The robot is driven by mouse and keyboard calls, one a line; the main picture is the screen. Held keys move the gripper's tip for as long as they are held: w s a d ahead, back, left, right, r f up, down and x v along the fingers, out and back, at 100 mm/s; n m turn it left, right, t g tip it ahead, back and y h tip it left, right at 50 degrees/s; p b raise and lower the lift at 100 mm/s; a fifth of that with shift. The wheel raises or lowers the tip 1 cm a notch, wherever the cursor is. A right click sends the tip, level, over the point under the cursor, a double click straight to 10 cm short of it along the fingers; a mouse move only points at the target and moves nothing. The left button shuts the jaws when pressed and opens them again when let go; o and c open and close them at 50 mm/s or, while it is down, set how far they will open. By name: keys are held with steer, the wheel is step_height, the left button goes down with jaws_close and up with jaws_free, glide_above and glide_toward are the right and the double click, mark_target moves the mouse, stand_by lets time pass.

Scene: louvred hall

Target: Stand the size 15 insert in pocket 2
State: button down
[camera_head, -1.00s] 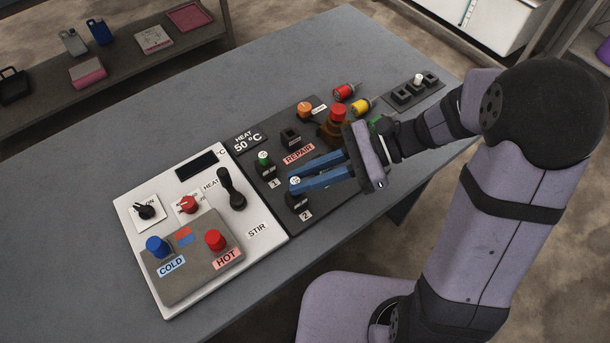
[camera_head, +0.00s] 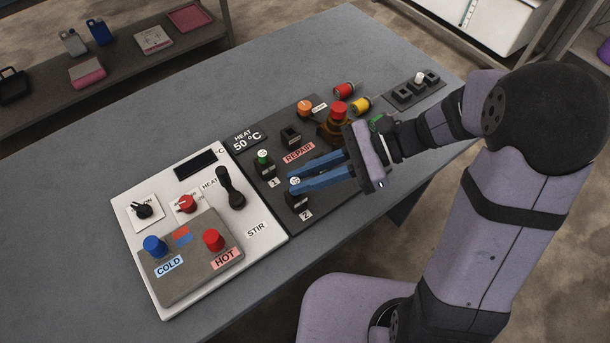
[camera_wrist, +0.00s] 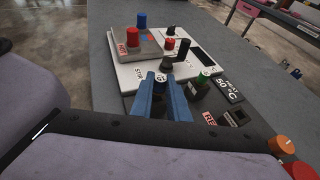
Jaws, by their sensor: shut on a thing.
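My gripper (camera_head: 296,186) has blue fingers and is shut on a small insert (camera_head: 295,180) with a white, marked top. The marking is too small to read. The insert is upright at pocket 2 (camera_head: 298,202), the dark block beside the "2" label. I cannot tell whether it is fully seated. In the wrist view the insert's white top (camera_wrist: 161,77) shows between the fingertips (camera_wrist: 163,84). A green insert with a white top (camera_head: 263,155) stands in pocket 1 (camera_head: 265,170); it also shows in the wrist view (camera_wrist: 203,77).
The white panel (camera_head: 262,250) to the left carries a black lever (camera_head: 231,188), a red knob (camera_head: 187,203) and blue and red buttons. An empty-looking dark block (camera_head: 291,136), an orange knob (camera_head: 305,107) and a red button (camera_head: 338,110) stand behind my gripper. The table's left side is clear.

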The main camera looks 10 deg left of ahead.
steer(key=shift+f+b, duration=0.8)
steer(key=shift+f, duration=0.05)
steer(key=c, duration=1.6)
jaws_free()
steer(key=shift+c, duration=0.2)
steer(key=d+r, duration=0.1)
steer(key=r+p, duration=0.1)
steer(key=r, duration=0.1)
steer(key=w+d+r+p, duration=0.1)
steer(key=shift+d+r, duration=0.15)
steer(key=shift+d, duration=0.15)
steer(key=b+v, duration=0.1)
steer(key=v, duration=0.6)
steer(key=shift+b, duration=0.35)
